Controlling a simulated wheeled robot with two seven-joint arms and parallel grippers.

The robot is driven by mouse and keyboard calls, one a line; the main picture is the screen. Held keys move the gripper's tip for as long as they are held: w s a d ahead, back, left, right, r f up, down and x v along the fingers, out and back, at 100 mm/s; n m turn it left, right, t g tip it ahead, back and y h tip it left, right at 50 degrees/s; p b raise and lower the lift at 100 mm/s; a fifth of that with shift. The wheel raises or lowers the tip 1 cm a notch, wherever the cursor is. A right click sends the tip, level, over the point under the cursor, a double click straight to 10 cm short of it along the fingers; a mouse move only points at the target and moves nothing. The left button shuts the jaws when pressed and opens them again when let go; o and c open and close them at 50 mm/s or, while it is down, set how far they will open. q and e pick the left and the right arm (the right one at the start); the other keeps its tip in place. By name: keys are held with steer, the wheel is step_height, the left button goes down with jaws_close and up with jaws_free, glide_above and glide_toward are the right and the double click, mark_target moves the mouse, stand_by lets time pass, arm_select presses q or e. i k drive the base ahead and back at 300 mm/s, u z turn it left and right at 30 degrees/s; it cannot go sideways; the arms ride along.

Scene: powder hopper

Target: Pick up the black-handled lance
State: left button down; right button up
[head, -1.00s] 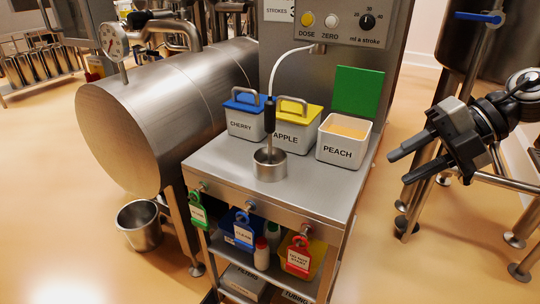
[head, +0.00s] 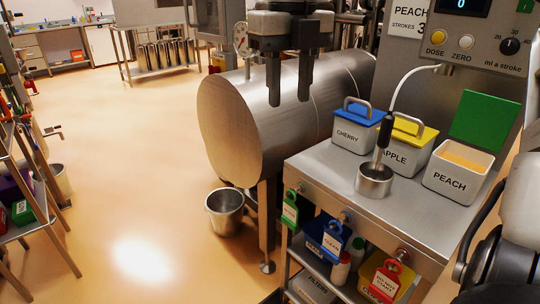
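The black-handled lance (head: 384,130) stands nearly upright, its thin metal rod down in a small steel cup (head: 374,181) on the steel bench top. A white hose runs from the lance's top to the control console. My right gripper (head: 290,100) hangs at the top middle with its two dark fingers pointing down. The fingers are apart with nothing between them. In the picture it is left of and above the lance, in front of the steel drum, and not touching the lance. My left gripper is not in view.
Lidded CHERRY (head: 352,136) and APPLE (head: 400,157) tubs and an open PEACH tub (head: 452,183) stand close around the lance. The console (head: 468,45) is behind, the large steel drum (head: 235,125) left. Coloured tags hang from the bench front. A bucket (head: 225,212) stands on open floor.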

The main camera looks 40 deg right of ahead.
mark_target(388, 120)
steer(key=u, duration=1.9)
steer(key=k, duration=1)
steer(key=z, duration=1.95)
steer(key=i, duration=0.5)
steer(key=z, duration=0.05)
